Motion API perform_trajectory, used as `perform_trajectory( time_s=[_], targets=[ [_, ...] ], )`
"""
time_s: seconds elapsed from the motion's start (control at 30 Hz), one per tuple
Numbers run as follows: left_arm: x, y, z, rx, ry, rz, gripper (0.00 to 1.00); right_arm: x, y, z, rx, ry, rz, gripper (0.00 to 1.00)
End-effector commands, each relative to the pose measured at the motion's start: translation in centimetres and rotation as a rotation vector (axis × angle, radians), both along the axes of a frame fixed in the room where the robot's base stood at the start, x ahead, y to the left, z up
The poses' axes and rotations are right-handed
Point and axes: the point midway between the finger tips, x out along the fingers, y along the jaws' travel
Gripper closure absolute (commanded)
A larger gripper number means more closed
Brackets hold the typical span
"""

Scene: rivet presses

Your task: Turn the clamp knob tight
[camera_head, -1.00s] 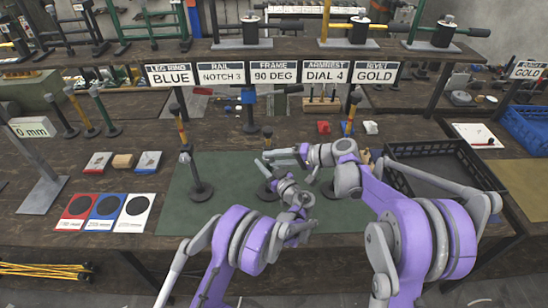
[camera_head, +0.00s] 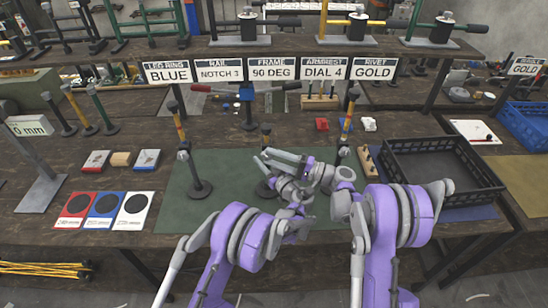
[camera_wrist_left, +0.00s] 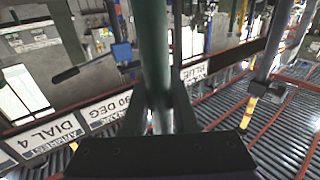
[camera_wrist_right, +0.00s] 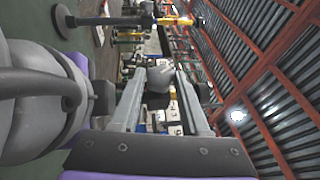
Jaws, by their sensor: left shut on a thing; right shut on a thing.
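The knob is hidden behind the fingers in the head view.
A black crate (camera_head: 440,148) and a wooden block with pegs (camera_head: 370,170) stand to the right. Red, blue and white cards (camera_head: 104,210) lie left of the mat. Signs (camera_head: 272,70) hang along the shelf above. My two grippers are very close together.

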Motion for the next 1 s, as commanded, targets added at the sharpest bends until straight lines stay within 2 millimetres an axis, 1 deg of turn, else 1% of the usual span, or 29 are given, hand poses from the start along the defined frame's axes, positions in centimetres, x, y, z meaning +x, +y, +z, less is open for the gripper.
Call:
perform_trajectory(
  time_s=[0.37, 0.4, 0.57, 0.83, 1.0],
  targets=[
    [-0.01, -0.16, 0.03, 0.001, 0.000, -0.003, 1.00, -0.01, 0.09, -0.01, 0.004, 0.000, 0.002, 1.00],
    [-0.01, -0.16, 0.03, 0.001, 0.000, -0.003, 1.00, -0.01, 0.09, -0.01, 0.004, 0.000, 0.002, 0.53],
    [-0.01, -0.13, 0.03, 0.000, 0.000, -0.002, 1.00, -0.01, 0.07, 0.00, 0.004, 0.001, 0.001, 0.24],
    [0.00, -0.05, 0.02, 0.000, 0.000, -0.001, 1.00, 0.01, 0.01, 0.03, -0.006, 0.000, 0.000, 0.24],
    [0.00, -0.01, 0.02, 0.000, 0.000, 0.000, 1.00, 0.02, -0.01, 0.34, -0.101, -0.004, -0.001, 0.24]
  ],
)
